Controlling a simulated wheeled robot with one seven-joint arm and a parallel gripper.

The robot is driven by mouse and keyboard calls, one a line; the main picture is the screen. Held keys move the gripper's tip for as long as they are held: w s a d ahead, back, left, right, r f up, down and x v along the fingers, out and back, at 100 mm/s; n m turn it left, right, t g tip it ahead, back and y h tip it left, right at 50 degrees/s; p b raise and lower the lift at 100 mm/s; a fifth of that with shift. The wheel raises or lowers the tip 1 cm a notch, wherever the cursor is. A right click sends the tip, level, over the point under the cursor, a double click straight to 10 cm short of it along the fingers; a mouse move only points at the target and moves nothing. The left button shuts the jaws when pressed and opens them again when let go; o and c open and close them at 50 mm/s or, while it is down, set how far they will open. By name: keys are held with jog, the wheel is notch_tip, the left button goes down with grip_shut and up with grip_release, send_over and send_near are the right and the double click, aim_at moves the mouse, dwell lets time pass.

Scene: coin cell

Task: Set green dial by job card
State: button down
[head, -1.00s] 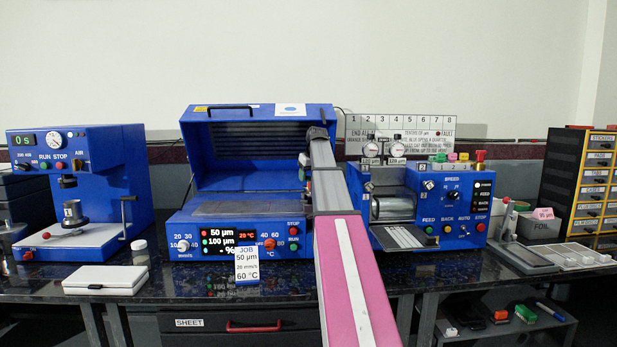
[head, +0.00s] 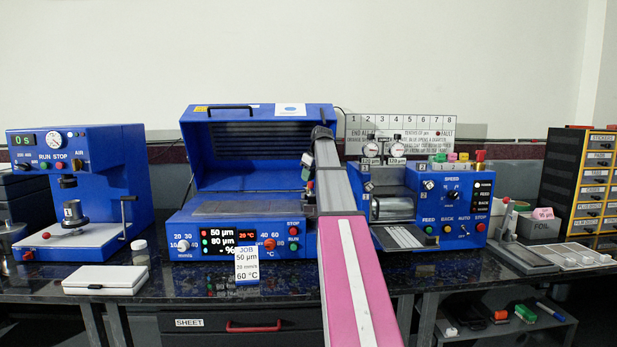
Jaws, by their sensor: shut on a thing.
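The blue coating machine (head: 190,225) stands in the middle with its lid up. Its display (head: 231,242) reads 50 µm in the red-dotted row, 80 µm in the green-dotted row, and 20 °C in red. The job card (head: 247,265) leans at its front and reads 50 µm, 20 mm/s, 60 °C. My gripper (head: 309,186) is at the machine's right side, mostly hidden behind my arm. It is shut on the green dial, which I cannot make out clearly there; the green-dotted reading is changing.
A blue press (head: 105,165) stands left, another blue machine (head: 462,205) right. A white case (head: 105,280) lies at the front left of the dark bench.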

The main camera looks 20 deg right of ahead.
jog(key=n+y, duration=0.1)
jog(key=n, duration=0.1)
jog(key=n+g, duration=0.1)
jog(key=n, duration=0.2)
jog(key=shift+n+y, duration=0.3)
jog(key=shift+y, duration=0.1)
jog(key=shift+g, duration=0.3)
jog(key=c, duration=1)
grip_release()
jog(key=shift+o, duration=0.2)
jog(key=v, duration=1)
jog(key=shift+r, duration=0.4)
jog(key=shift+s+d, duration=0.1)
